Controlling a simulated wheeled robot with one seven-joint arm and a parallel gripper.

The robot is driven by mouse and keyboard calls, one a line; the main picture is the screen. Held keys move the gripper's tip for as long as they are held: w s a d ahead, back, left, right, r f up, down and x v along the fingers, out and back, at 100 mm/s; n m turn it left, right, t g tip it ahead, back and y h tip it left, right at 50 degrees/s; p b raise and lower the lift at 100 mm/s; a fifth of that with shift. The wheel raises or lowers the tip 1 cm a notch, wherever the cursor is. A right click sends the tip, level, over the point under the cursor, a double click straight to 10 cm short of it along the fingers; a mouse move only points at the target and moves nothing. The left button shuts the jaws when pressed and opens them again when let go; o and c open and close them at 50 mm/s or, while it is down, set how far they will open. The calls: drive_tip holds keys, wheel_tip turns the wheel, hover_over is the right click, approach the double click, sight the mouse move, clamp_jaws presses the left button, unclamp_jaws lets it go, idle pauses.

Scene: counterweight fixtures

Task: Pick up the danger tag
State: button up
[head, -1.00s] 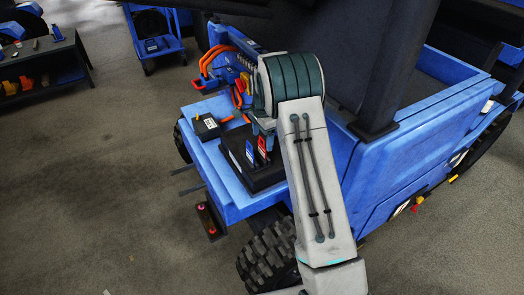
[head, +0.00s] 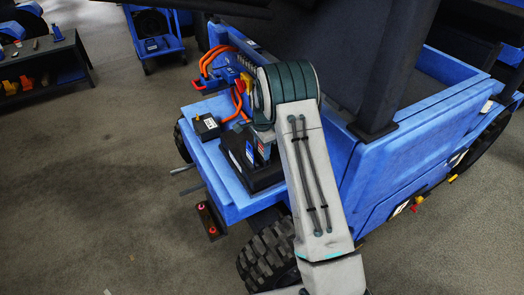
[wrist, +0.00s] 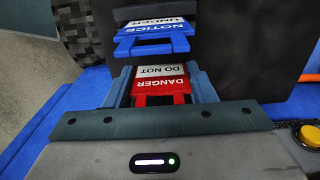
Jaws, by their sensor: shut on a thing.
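The red danger tag (wrist: 160,88), with a white "DO NOT" panel, lies between the two fingers of my gripper (wrist: 160,92) in the wrist view. The gripper is shut on it, a finger at each side. In the head view the danger tag (head: 264,149) shows as a small red patch beside a blue tag, at the black block. My arm partly hides the gripper (head: 266,137) there. The blue notice tag (wrist: 153,38) is just beyond the danger tag in the wrist view, apart from the fingers. Whether the danger tag still touches the block is unclear.
The black block (head: 262,181) sits on the blue vehicle's flat deck (head: 225,190). A small black box (head: 206,127) and orange cables (head: 214,58) are close behind. A dark upright panel (head: 372,75) stands to the right. Open floor lies to the left.

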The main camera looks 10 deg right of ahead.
drive_tip(key=shift+r, duration=0.1)
wheel_tip(320, 180, up, 10)
drive_tip(key=shift+f, duration=0.1)
idle(0.3)
idle(0.4)
